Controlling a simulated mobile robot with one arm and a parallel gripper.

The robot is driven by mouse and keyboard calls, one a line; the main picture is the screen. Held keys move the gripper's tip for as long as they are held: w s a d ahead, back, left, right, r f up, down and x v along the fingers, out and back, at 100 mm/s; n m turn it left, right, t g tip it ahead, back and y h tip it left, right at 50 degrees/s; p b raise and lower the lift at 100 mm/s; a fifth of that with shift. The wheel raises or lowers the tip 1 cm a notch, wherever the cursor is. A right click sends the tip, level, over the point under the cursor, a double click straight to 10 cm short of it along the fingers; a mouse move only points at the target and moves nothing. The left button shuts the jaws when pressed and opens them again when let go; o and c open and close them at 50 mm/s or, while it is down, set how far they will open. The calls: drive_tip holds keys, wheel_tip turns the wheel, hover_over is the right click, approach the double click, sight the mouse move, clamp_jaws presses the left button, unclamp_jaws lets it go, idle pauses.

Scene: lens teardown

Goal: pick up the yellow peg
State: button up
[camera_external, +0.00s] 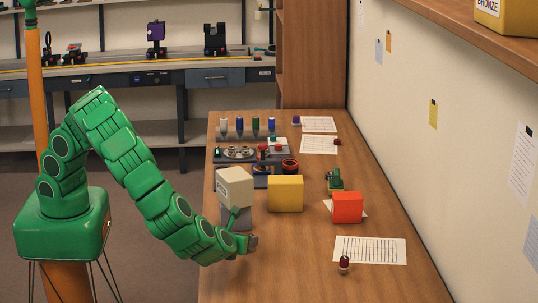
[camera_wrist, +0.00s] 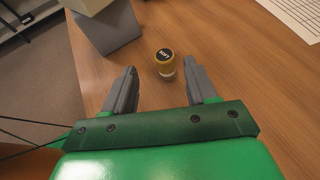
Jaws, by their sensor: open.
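The yellow peg (camera_wrist: 165,66) stands upright on the wooden table in the wrist view, with a dark labelled top. My gripper (camera_wrist: 161,72) is open, its two grey fingers pointing toward the peg. The peg shows between the fingertips, nearer the right one, with nothing gripped. In the external view my gripper (camera_external: 248,243) is low over the table's left side, and I cannot make out the peg there. Whether the fingertips are level with the peg is not clear.
A beige block (camera_external: 235,187) sits on a grey block (camera_external: 237,216) close behind my gripper. A yellow block (camera_external: 286,193) and a red-orange block (camera_external: 347,207) stand farther right. A dark red peg (camera_external: 344,265) stands near a paper sheet (camera_external: 370,250). The front table is mostly clear.

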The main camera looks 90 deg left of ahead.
drive_tip(key=shift+w+r+x, duration=0.1)
drive_tip(key=shift+w+x, duration=0.1)
drive_tip(key=shift+x, duration=1.55)
drive_tip(key=shift+w+r+x, duration=0.15)
drive_tip(key=shift+x, duration=1.55)
drive_tip(key=c, duration=1.1)
drive_tip(key=shift+o, duration=0.2)
